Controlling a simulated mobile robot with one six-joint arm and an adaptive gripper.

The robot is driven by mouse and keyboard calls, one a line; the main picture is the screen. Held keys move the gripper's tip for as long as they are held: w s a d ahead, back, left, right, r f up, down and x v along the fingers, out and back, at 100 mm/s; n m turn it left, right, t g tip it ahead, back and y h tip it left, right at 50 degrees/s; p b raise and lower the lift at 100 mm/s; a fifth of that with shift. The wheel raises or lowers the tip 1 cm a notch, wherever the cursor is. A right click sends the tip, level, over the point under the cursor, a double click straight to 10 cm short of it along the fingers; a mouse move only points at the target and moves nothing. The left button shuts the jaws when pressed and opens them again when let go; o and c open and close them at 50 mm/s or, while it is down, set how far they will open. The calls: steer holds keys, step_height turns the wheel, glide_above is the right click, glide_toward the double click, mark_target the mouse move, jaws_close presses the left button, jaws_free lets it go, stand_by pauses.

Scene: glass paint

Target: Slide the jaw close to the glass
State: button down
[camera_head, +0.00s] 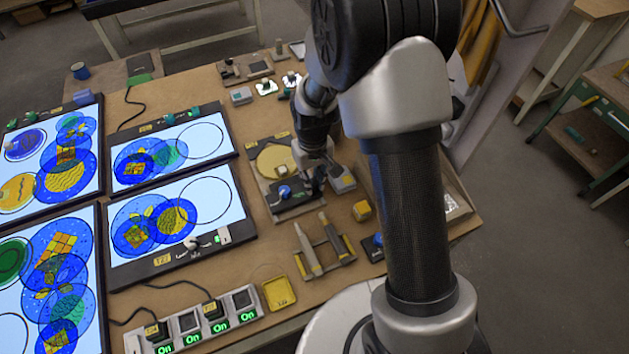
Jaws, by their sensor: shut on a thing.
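A round amber glass (276,160) lies flat on a dark fixture board (258,183) near the middle of the table. A dark jaw with a blue knob (284,191) sits on the board just below the glass in the picture. My gripper (313,183) is low at the right end of this jaw and is shut on a part of it. The fingertips are small and dark, so the exact grip is hard to see. The gap between jaw and glass is too small to judge. My arm hides the area to the upper right.
A grey block (342,179) stands close to the right of my gripper. A yellow block (362,211) and a rack with pointed tools (322,247) lie nearer. Lit panels with painted discs (170,220) fill the left. A switch strip (195,322) and yellow tray (279,292) are in front.

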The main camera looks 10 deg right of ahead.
steer(key=c, duration=1.5)
jaws_free()
steer(key=shift+r, duration=6.05)
steer(key=s+d+r+m+t, duration=0.1)
steer(key=s+d+r+t, duration=0.1)
steer(key=s+r, duration=0.85)
steer(key=s+r+t, duration=0.1)
steer(key=s, duration=0.3)
steer(key=s+d+r+m, duration=0.1)
steer(key=s+r, duration=0.1)
steer(key=s, duration=0.1)
steer(key=s+d+r+t, duration=0.1)
steer(key=s, duration=0.3)
steer(key=shift+s+r+t, duration=0.25)
steer(key=shift+s+t, duration=0.05)
